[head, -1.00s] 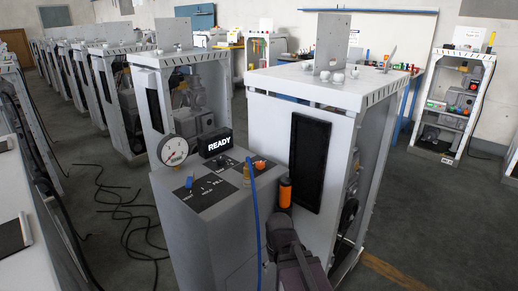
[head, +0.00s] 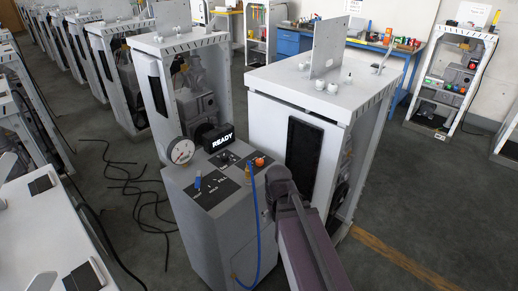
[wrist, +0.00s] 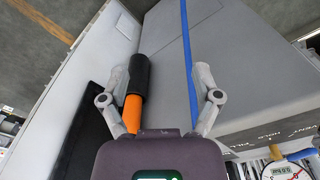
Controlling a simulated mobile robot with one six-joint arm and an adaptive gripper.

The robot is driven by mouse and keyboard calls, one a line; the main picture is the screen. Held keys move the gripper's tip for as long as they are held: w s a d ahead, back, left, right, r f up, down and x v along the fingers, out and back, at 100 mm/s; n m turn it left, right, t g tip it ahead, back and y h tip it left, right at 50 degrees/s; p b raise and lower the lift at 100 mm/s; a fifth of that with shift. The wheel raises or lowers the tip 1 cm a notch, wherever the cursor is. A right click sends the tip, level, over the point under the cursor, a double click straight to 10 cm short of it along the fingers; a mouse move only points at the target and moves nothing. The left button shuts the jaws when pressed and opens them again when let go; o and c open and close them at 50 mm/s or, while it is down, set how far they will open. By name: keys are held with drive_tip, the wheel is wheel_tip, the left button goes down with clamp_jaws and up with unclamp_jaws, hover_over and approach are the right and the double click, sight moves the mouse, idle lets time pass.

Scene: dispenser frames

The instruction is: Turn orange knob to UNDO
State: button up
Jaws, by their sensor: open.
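The orange knob (head: 260,161) sits on a dark plate on top of the grey console (head: 185,215), at its back right; any lettering beside it is too small to read. My gripper (wrist: 160,80) is open and empty in the wrist view. An orange and black cylinder (wrist: 135,95) shows between its fingers, nearer the left one; I cannot tell whether they touch. I do not make out the orange knob in the wrist view. In the head view my dark arm is at the console's right side, and my fingers cannot be made out there.
A blue hose (head: 258,235) hangs down the console and crosses the wrist view (wrist: 187,60). A white cabinet (head: 268,110) stands close behind. Black cables (head: 130,185) lie on the floor at left.

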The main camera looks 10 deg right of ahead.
wheel_tip(320, 180, up, 10)
drive_tip(key=w+p, duration=0.2)
drive_tip(key=p, duration=0.6)
wheel_tip(320, 180, up, 6)
drive_tip(key=r+m+p, duration=0.1)
drive_tip(key=m+p, duration=0.6)
drive_tip(key=m, duration=1.3)
hover_over(260, 161)
drive_tip(key=shift+w+f+g, duration=0.1)
drive_tip(key=shift+f+g, duration=0.15)
drive_tip(key=shift+g, duration=0.05)
drive_tip(key=shift+f, duration=0.1)
wheel_tip(260, 161, down, 14)
drive_tip(key=b, duration=1.3)
drive_tip(key=shift+r+b, duration=0.2)
drive_tip(key=shift+b, duration=0.2)
